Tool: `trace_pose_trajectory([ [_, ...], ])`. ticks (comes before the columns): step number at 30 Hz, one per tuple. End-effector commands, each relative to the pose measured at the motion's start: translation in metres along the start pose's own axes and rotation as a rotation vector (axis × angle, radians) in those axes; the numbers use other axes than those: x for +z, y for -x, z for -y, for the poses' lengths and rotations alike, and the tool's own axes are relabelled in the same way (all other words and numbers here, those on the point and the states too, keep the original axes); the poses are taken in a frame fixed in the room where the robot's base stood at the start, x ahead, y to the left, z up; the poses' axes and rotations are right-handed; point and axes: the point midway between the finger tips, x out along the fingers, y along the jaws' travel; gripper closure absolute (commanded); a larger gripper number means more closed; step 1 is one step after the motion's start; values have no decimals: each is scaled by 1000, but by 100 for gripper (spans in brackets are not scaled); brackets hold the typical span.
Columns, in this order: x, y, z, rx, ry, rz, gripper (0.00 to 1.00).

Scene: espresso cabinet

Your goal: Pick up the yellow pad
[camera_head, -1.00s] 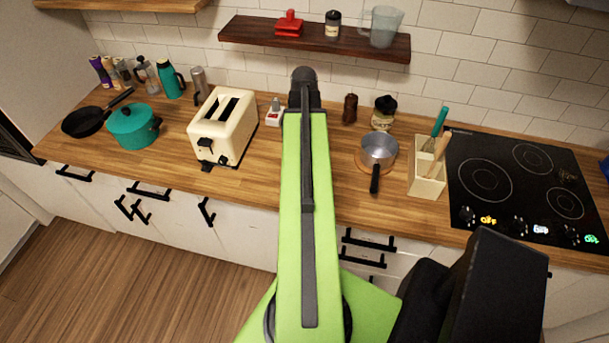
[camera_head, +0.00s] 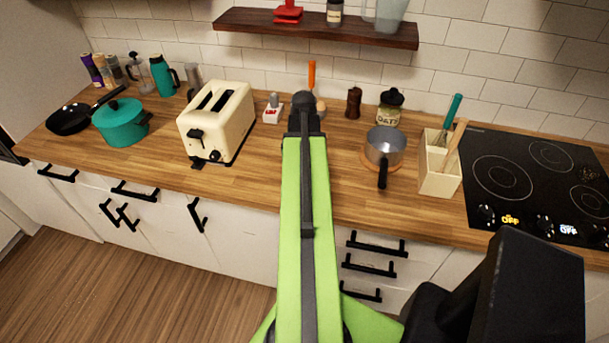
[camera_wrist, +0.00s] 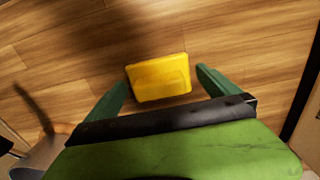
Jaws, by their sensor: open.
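The yellow pad (camera_wrist: 159,78) lies on a wooden surface in the wrist view, just ahead of my gripper's black palm bar. My gripper (camera_wrist: 163,76) is open, with one green finger on each side of the pad. A gap of wood shows between the pad's right side and the right finger. The left finger is very near the pad's left side, and I cannot tell whether they touch. In the head view, my green arm reaches over the counter, and I see neither the pad nor the fingers there.
The wooden counter (camera_head: 258,175) holds a cream toaster (camera_head: 228,118) left of my arm. A saucepan (camera_head: 384,146), a utensil box (camera_head: 438,172) and a black cooktop (camera_head: 530,185) stand to the right. A shelf (camera_head: 330,28) hangs above. A grey object (camera_wrist: 38,158) is at the wrist view's lower left.

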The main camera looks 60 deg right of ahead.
Motion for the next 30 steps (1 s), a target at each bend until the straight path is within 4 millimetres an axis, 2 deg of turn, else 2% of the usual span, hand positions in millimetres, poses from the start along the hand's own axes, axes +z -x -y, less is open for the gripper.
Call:
trace_pose_trajectory([
  [1, 0, -5, 0, 0, 0, 0, 0],
  [6, 0, -2, 0, 0, 0, 0, 0],
  [7, 0, -2, 0, 0, 0, 0, 3],
  [21, 0, -2, 0, 0, 0, 0, 62],
  [26, 0, -1, 0, 0, 0, 0, 62],
  [30, 0, 8, 0, 0, 0, 0, 62],
])
